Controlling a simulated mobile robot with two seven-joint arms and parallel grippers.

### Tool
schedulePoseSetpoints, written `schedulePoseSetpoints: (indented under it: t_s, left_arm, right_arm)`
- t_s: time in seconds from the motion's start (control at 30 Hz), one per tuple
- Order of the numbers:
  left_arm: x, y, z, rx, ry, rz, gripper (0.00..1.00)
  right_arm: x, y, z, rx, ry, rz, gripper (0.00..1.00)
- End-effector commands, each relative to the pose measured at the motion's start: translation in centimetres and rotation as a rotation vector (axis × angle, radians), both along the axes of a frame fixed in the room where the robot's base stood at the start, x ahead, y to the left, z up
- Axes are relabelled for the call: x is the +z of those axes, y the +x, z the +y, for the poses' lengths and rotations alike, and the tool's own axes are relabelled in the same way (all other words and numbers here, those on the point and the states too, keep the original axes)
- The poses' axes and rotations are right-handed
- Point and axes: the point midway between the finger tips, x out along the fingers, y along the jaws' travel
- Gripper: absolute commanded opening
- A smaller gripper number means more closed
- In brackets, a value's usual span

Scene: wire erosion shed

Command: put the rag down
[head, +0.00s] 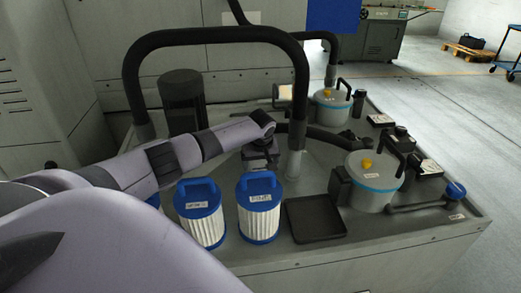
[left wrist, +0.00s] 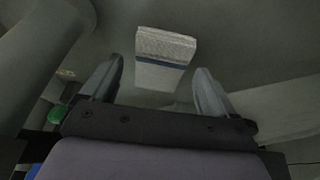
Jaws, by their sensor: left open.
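The rag (left wrist: 164,45) shows in the left wrist view as a folded white cloth with a dark blue stripe. It rests on a grey surface, just beyond and between the fingertips of my left gripper (left wrist: 157,68). The fingers are apart, and neither appears to touch it. In the head view, my left gripper (head: 261,160) points down over the grey bench top (head: 318,178), behind the blue-capped filters. I cannot make out the rag in the head view; my gripper and the filters may hide it. My right gripper is not in view.
Pleated filters with blue caps (head: 259,208) stand at the front. A black tray (head: 315,219) lies right of them. Two grey pots with yellow knobs (head: 372,182) (head: 331,106) stand further right. A thick black hoop rail (head: 215,35) arches over the bench.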

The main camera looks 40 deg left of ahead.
Motion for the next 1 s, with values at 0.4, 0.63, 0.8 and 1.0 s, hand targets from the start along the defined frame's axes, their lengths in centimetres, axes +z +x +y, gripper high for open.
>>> schedulePoseSetpoints:
  t_s: [0.4, 0.63, 0.8, 1.0]
  left_arm:
    - [6.9, -1.6, -1.6, -0.001, 0.001, -0.003, 0.88]
    - [9.6, -2.4, -2.3, 0.001, 0.001, -0.002, 0.88]
    - [10.3, -2.6, -2.5, 0.001, 0.001, 0.0, 0.88]
    - [10.4, -2.6, -2.5, 0.001, 0.001, 0.0, 0.88]
  right_arm:
    - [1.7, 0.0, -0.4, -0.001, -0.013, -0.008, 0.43]
    - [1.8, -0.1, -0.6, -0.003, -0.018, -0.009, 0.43]
    - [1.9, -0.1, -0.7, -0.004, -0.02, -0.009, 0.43]
    - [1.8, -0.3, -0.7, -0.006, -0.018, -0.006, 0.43]
